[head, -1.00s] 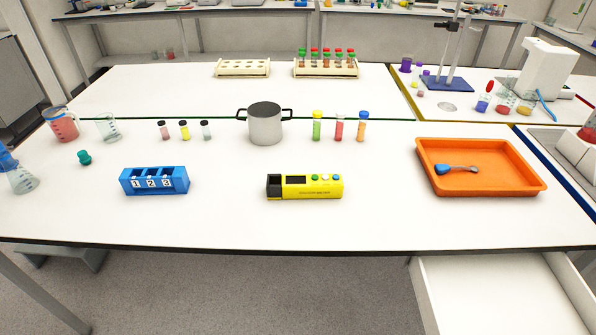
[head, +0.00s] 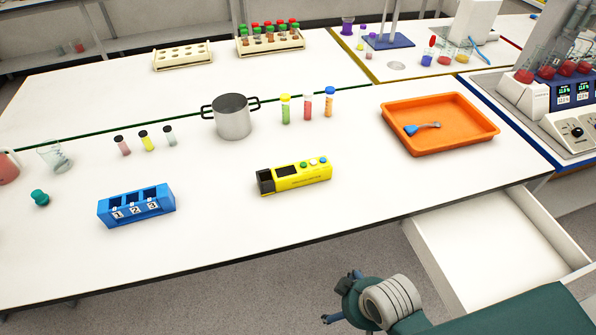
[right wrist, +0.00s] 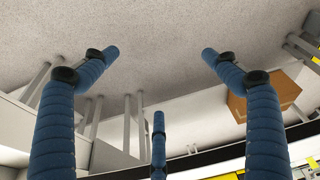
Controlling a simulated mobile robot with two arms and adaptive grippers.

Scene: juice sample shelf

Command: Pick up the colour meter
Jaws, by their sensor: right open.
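The colour meter (head: 304,178), a yellow box with a black end, a dark screen and small coloured buttons, lies flat on the white bench, near the middle of the front part. My right gripper (head: 342,297) is at the bottom of the head view, in front of the bench edge and apart from the meter. In the right wrist view its blue fingers (right wrist: 160,72) are spread open with nothing between them. The meter cannot be made out for certain in that view. My left gripper is out of view.
A blue numbered block (head: 136,207) stands left of the meter, a grey pot (head: 233,122) and small capped vials behind it. An orange tray (head: 452,143) with a blue scoop lies to the right. A white drawer (head: 480,235) stands open below the bench. Bench around the meter is clear.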

